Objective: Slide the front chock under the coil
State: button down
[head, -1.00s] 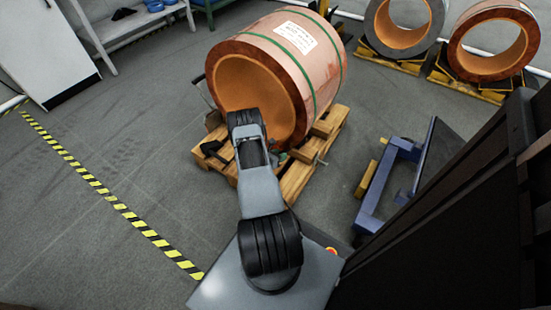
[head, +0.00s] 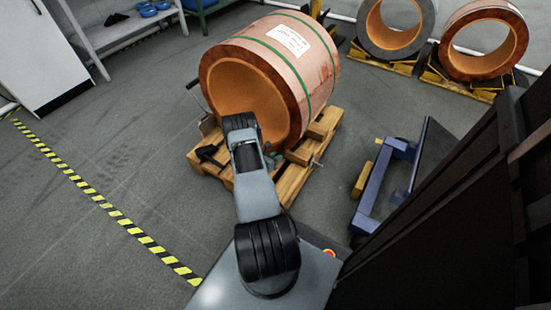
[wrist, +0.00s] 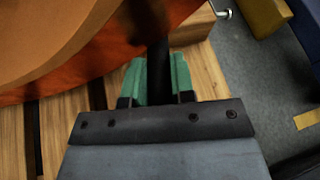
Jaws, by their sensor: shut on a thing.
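The large copper coil (head: 318,68), with green straps and a white label, lies on its side on a wooden pallet (head: 297,178). Its open end faces my arm. In the wrist view the coil's orange end (wrist: 60,45) fills the upper left, above the pallet boards (wrist: 203,75). Whether the chock touches the coil cannot be told. In the head view my arm hides the gripper.
A blue frame (head: 374,190) with a yellow block stands on the floor right of the pallet. Two smaller coils (head: 392,48) (head: 508,53) rest on wooden bases at the back right. Striped tape (head: 103,203) runs along the left floor, which is clear. A bench (head: 115,30) stands at the back left.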

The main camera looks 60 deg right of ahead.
jog(key=shift+a, duration=0.1)
jog(key=shift+w+a, duration=0.45)
jog(key=shift+w, duration=0.15)
jog(key=c, duration=1.4)
grip_release()
jog(key=shift+o, duration=0.9)
jog(key=shift+w, duration=0.15)
jog(key=o, duration=0.4)
jog(key=shift+c, duration=0.2)
jog(key=shift+s+d, duration=0.1)
jog(key=shift+s, duration=0.1)
jog(key=p+v, duration=0.4)
jog(key=v, duration=1)
jog(key=shift+s, duration=0.1)
